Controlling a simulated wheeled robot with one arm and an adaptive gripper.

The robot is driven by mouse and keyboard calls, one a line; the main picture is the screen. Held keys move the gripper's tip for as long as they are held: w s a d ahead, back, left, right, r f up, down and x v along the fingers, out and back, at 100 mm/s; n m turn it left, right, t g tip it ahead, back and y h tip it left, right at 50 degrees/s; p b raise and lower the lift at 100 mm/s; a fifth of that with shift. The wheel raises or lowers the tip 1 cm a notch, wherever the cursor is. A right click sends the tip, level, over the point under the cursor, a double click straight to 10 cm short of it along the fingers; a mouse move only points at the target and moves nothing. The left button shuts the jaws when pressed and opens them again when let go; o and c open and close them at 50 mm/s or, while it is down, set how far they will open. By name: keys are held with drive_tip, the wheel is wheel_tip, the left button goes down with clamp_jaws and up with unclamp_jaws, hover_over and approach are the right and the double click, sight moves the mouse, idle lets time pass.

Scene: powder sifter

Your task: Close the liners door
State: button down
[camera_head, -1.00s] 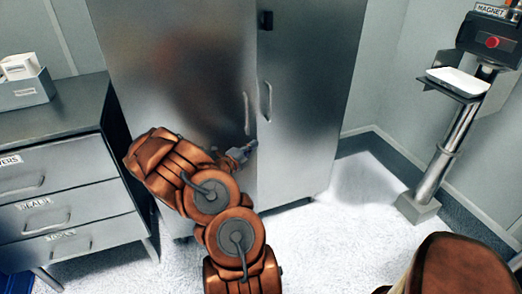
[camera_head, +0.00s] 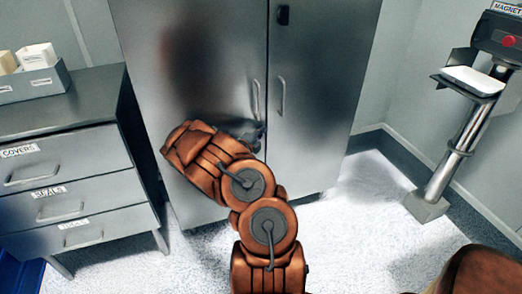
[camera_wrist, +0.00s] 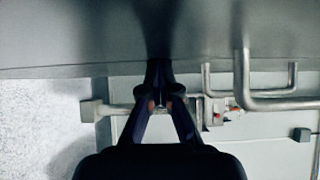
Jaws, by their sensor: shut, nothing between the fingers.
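A tall grey metal cabinet stands in the middle of the head view, with a left door (camera_head: 205,60) and a right door (camera_head: 318,95). No label shows on either, so I cannot tell which is the liners door. Both look shut or nearly shut. The left handle (camera_head: 256,98) and right handle (camera_head: 281,97) flank the seam. My gripper (camera_wrist: 159,70) is shut and empty, its tips close to the metal door face (camera_wrist: 70,35); I cannot tell whether they touch. In the head view, it is partly hidden beside the left door, just below the left handle.
A grey drawer unit (camera_head: 105,105) stands at the left, its drawers shut, with a box of cartons (camera_head: 35,84) on top. A magnet stand (camera_head: 455,150) with a white tray (camera_head: 473,80) stands at the right. The floor (camera_head: 345,225) before the cabinet's right side is clear.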

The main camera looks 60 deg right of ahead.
drive_tip(key=shift+r, duration=0.2)
drive_tip(key=s+a, duration=0.4)
drive_tip(key=a, duration=0.8)
drive_tip(key=shift+s+a+f+p, duration=0.15)
drive_tip(key=shift+a+f+p, duration=0.1)
drive_tip(key=shift+p, duration=0.1)
